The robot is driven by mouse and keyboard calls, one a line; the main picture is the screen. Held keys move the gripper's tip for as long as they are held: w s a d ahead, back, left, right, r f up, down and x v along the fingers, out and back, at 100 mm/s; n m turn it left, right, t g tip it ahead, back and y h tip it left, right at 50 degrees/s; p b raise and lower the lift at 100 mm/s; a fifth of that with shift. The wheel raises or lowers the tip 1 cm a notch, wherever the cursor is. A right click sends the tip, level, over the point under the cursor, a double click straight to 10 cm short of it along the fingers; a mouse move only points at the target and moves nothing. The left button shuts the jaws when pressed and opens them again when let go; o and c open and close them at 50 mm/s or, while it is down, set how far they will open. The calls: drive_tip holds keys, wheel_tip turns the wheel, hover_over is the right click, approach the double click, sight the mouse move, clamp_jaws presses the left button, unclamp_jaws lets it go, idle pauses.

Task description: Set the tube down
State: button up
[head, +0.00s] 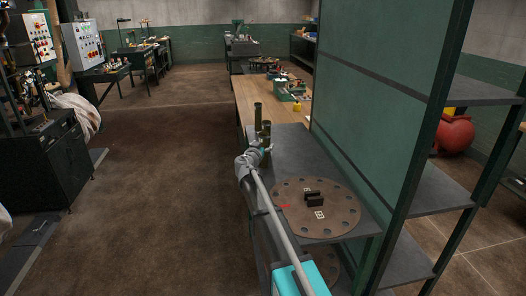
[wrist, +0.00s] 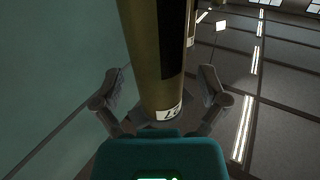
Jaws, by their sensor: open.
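An upright olive-brass tube (head: 266,130) stands at the grey shelf's (head: 300,150) far left part. In the wrist view the tube (wrist: 158,50) rises between my gripper's fingers, with a dark band and a white label near its lower end. My gripper (wrist: 162,88) is open, with a visible gap between the tube and each finger. In the head view my gripper (head: 264,147) is small and partly hides the tube's lower part, so its base contact is hidden. A second similar tube (head: 258,113) stands just behind; part of it shows in the wrist view (wrist: 190,22).
A tall green panel (head: 375,80) bounds the shelf on the right. A wooden bench (head: 260,100) with tools lies beyond. Open brown floor (head: 150,190) is to the left.

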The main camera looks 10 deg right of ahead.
sight(262, 139)
clamp_jaws()
idle(0.4)
drive_tip(key=shift+r, duration=0.2)
wheel_tip(262, 139, up, 3)
drive_tip(key=p, duration=0.3)
drive_tip(key=s+a+r+p, duration=0.4)
drive_tip(key=s+r+p, duration=0.5)
drive_tip(key=s, duration=0.4)
drive_tip(key=shift+s+r+p, duration=0.2)
drive_tip(key=shift+r+p, duration=0.1)
drive_tip(key=shift+p, duration=0.25)
